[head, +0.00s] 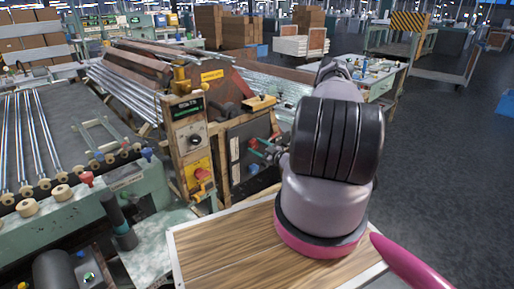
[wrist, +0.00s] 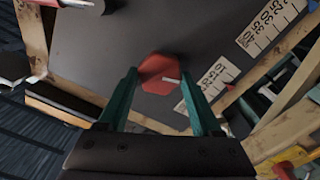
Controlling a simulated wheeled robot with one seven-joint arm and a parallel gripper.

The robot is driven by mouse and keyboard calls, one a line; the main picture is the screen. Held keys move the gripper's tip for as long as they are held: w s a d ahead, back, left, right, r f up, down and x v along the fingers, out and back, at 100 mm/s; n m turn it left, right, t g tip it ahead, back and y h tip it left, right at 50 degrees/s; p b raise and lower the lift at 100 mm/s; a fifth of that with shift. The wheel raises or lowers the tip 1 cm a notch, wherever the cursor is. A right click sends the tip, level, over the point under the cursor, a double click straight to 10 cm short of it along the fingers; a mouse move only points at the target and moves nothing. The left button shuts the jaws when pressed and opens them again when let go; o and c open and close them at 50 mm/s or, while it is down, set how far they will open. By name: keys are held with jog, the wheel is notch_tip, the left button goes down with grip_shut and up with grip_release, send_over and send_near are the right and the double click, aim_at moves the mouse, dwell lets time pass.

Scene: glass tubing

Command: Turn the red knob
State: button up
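The red knob (wrist: 158,68) is a flat-faced, many-sided dial with a white pointer mark, on a dark grey panel (wrist: 100,50). In the head view, the knob (head: 253,143) is a small red spot on the dark panel of the wooden-framed machine. My gripper (wrist: 158,85) is open, its two teal fingers apart. In the wrist view the knob appears between the fingertips, which lie left and right of it. I cannot tell whether they touch it. In the head view my gripper (head: 266,151) is close in front of the panel, just right of the knob.
White number scales (wrist: 270,27) lie beside the knob on the panel. Left of the panel is a yellow plate with another red knob (head: 203,174). A wooden-topped table (head: 225,250) is below my arm. Metal tubes (head: 125,90) lie on the machine's left. Open floor lies at right.

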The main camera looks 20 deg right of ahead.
jog(key=o, duration=0.4)
jog(key=shift+s, duration=0.1)
jog(key=v, duration=1)
jog(key=shift+s+d, duration=0.15)
jog(key=shift+s, duration=0.2)
